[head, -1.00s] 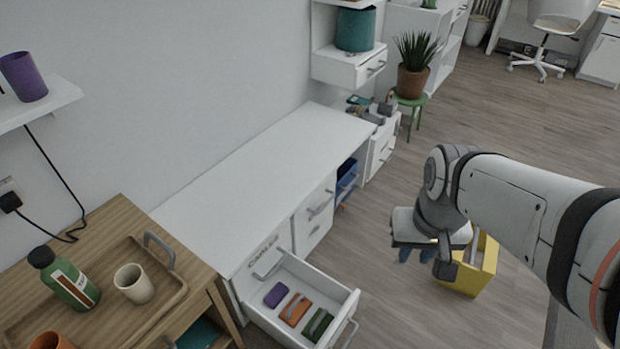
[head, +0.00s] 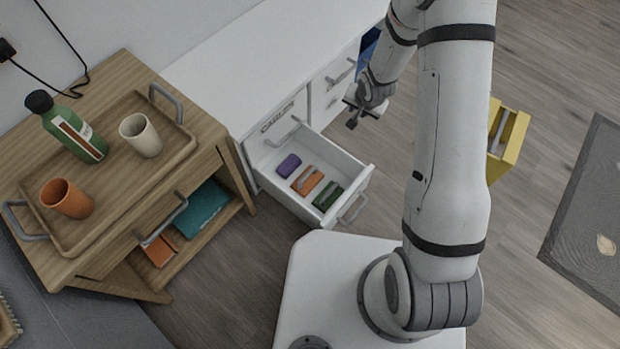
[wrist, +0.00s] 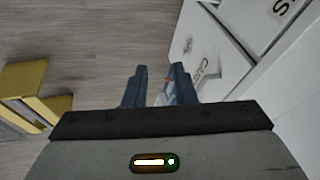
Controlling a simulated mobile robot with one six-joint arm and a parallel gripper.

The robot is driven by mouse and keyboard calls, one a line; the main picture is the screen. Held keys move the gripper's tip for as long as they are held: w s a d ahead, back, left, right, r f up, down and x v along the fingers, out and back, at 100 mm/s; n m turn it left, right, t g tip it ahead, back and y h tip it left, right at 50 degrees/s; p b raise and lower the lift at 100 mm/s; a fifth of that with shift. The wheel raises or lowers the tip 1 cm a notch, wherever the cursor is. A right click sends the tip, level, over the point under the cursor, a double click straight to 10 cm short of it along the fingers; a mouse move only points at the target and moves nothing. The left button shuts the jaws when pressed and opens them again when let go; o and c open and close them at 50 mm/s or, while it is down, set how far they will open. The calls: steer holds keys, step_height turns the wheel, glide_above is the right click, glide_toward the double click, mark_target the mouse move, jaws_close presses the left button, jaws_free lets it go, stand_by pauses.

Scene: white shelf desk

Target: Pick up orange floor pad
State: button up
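An orange pad-like block (head: 307,181) with a grey strip or handle on top lies in the open white drawer (head: 345,206). It sits between a purple block (head: 288,166) and a green block (head: 327,196). Another flat orange item (head: 158,250) lies on the lower shelf of the wooden cart; I cannot tell which is the floor pad. My gripper (head: 358,115) is above and beyond the drawer, apart from the blocks. No orange block shows in that view.
The wooden cart (head: 125,75) holds a tray with a green bottle (head: 70,128), a cream cup (head: 141,135) and an orange cup (head: 67,198). The white desk top (head: 225,60) is bare. A yellow box (head: 507,140) stands on the floor at right.

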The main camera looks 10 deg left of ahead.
steer(key=s+a+f+m+y+b, duration=0.1)
steer(key=a+f, duration=0.2)
steer(key=f, duration=0.5)
steer(key=s+a+f+y+b, duration=0.1)
steer(key=a+f, duration=0.2)
steer(key=f, duration=0.5)
steer(key=m+g+y+b, duration=0.1)
steer(key=m+y, duration=0.1)
glide_toward(308, 175)
step_height(308, 175, down, 2)
steer(key=w, duration=0.1)
steer(key=a+f, duration=0.1)
steer(key=a+f+b, duration=0.1)
steer(key=f, duration=0.1)
steer(key=shift+w+y, duration=0.3)
steer(key=shift+w, duration=0.1)
steer(key=b+x, duration=0.3)
steer(key=x, duration=0.2)
steer(key=shift+s+a+f, duration=0.1)
jaws_close()
